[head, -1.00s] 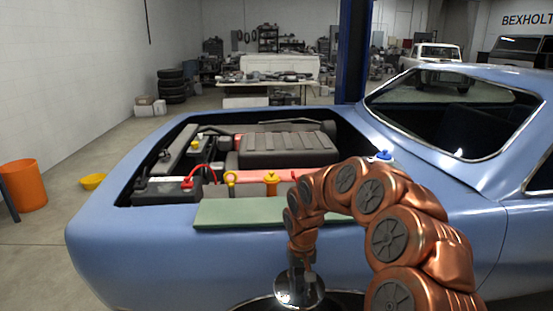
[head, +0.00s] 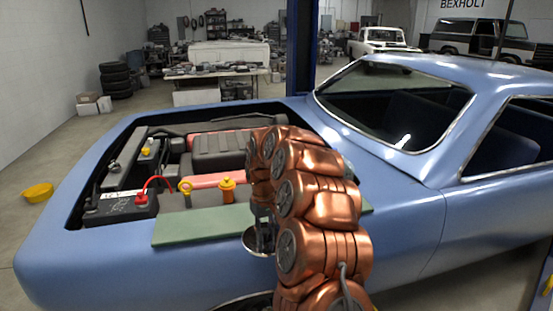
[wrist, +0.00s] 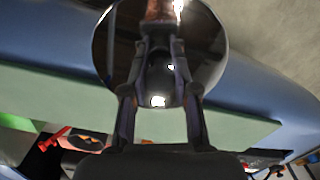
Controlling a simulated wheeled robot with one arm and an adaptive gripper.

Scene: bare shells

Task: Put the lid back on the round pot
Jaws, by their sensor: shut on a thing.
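A round, dark, mirror-like lid (head: 249,242) hangs from my gripper (head: 263,236) in front of the right part of the green board. In the wrist view the lid (wrist: 213,48) fills the top middle, with a reflection of my copper arm in it. My gripper (wrist: 160,82) is shut on the lid, seemingly at its knob; the fingers partly hide the hold. I cannot make out the round pot. A dark curved edge shows at the bottom of the head view, too cut off to identify.
A green board (head: 205,226) lies along the near edge of the blue car's (head: 110,240) open engine bay.

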